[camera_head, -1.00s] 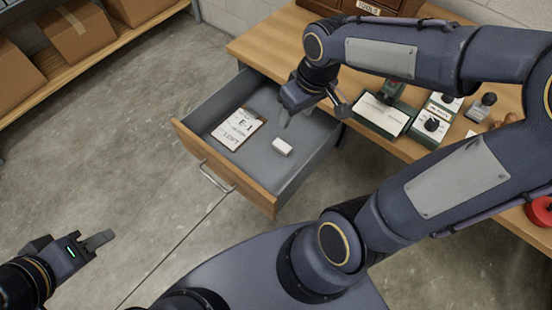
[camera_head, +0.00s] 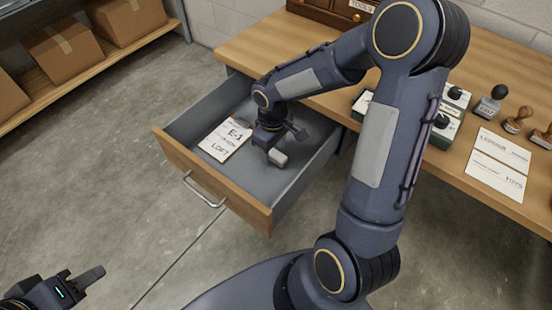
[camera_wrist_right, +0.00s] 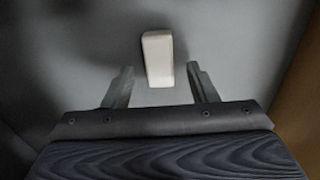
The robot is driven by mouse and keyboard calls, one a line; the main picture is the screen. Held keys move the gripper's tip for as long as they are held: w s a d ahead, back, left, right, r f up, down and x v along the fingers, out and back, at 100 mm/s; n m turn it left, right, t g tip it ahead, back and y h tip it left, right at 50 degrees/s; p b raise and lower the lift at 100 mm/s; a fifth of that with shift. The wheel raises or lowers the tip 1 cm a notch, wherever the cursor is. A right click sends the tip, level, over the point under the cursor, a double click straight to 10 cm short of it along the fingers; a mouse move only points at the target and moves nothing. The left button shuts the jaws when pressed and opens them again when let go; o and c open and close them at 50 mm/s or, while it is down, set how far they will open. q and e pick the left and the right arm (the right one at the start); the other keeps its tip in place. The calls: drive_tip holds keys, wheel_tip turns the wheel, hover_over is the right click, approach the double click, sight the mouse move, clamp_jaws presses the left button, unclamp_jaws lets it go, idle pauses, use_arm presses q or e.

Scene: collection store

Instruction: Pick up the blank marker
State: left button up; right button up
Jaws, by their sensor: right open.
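The blank marker (camera_head: 278,157) is a small white block lying in the open drawer (camera_head: 262,213). It also shows in the right wrist view (camera_wrist_right: 158,57), between and slightly beyond the two fingertips. My right gripper (camera_head: 279,146) is down inside the drawer at the marker, and its fingers partly hide there in the head view. In the right wrist view my right gripper (camera_wrist_right: 160,84) is open, with a gap on each side of the marker. My left gripper (camera_head: 88,278) is at the lower left over the floor, away from the drawer; its opening is unclear.
A card marked E-1 and LOFT (camera_head: 224,139) lies in the drawer, left of the marker. The drawer's walls surround my right gripper. The wooden desk (camera_head: 478,205) holds stamps and a white card (camera_head: 497,165). Boxes (camera_head: 62,57) stand on a shelf at upper left.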

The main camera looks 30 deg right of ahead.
drive_tip(key=shift+f, duration=0.35)
drive_tip(key=shift+r, duration=0.1)
drive_tip(key=c, duration=1.1)
